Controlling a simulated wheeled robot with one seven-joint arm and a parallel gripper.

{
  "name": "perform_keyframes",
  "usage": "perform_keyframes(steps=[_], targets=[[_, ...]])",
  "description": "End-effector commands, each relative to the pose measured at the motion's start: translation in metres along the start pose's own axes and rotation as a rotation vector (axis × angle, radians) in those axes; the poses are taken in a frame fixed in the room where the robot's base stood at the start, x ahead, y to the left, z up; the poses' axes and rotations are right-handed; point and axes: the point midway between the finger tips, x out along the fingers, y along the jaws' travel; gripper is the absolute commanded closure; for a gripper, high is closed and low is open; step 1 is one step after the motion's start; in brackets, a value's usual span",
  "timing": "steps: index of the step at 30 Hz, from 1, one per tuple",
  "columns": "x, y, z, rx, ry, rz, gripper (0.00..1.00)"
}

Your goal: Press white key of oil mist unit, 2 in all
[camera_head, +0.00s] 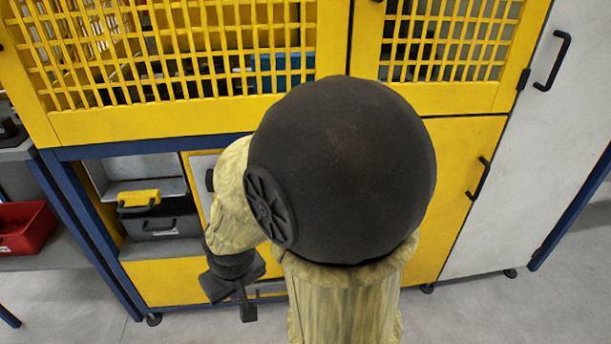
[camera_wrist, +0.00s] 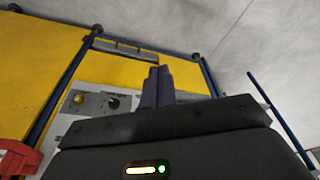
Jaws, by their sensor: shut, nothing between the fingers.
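The light panel of what looks like the oil mist unit shows in the wrist view (camera_wrist: 62,126), set in the yellow cabinet front. It carries an orange-yellow round button (camera_wrist: 79,98) and a black knob (camera_wrist: 113,102) on grey plates. I cannot make out a white key; my fingers and gripper body cover part of the panel. My gripper (camera_wrist: 157,86) is shut and empty, its fingers pointing toward the panel area. In the head view my gripper (camera_head: 247,311) hangs low in front of the cabinet, and my arm hides most of the panel.
A yellow mesh door (camera_head: 180,55) spans the upper cabinet. Left of the panel is an open compartment with a grey case (camera_head: 160,226) and a yellow box (camera_head: 139,198). A red bin (camera_head: 27,228) sits at far left. Black handles (camera_head: 479,178) jut out at right. Grey floor is clear in front.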

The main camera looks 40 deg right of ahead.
Motion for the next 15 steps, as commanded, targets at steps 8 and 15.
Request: perform_keyframes(steps=[8,15], targets=[[0.015,0.007,0.01,0.087,-0.095,-0.019,1.0],[0.055,0.007,0.043,0.368,-0.386,-0.164,1.0]])
